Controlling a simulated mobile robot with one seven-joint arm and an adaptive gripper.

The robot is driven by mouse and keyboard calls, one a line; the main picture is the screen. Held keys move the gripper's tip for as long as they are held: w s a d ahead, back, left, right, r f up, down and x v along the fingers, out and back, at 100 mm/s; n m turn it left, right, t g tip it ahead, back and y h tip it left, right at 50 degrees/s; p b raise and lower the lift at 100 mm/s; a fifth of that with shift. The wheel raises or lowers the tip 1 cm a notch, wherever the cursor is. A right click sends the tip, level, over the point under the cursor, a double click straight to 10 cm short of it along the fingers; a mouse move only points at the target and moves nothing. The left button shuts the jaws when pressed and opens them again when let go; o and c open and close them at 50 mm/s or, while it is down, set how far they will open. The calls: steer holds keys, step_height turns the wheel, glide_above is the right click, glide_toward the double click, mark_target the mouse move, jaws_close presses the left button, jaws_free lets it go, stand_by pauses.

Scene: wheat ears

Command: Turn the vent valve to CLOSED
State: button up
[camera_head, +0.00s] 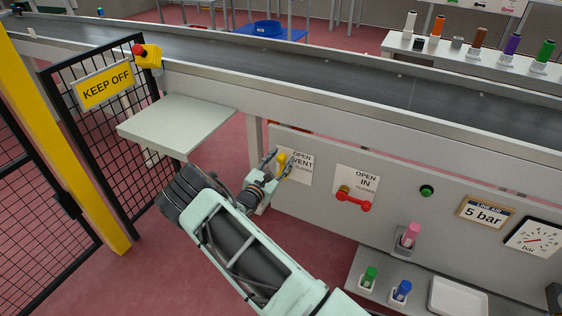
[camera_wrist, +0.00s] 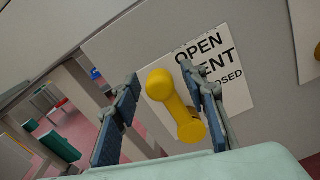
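The vent valve has a yellow handle (camera_head: 282,159) on the grey panel, beside a white sign reading OPEN, VENT and CLOSED (camera_head: 300,164). In the wrist view the yellow handle (camera_wrist: 178,106) has a round knob end at upper left and slants down to the right. My gripper (camera_head: 277,163) is at the handle, partly covering it in the head view. In the wrist view my gripper (camera_wrist: 160,85) has its two fingers apart, with the handle between them. The left finger is clear of the handle; the right finger is close, and I cannot tell whether it touches.
A red valve handle (camera_head: 353,199) with its own OPEN, IN sign is to the right on the panel. A green button (camera_head: 426,190) and a gauge (camera_head: 535,240) are further right. A pale shelf (camera_head: 178,126) and a black mesh fence (camera_head: 112,130) stand to the left.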

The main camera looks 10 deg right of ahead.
jaws_close()
stand_by(0.3)
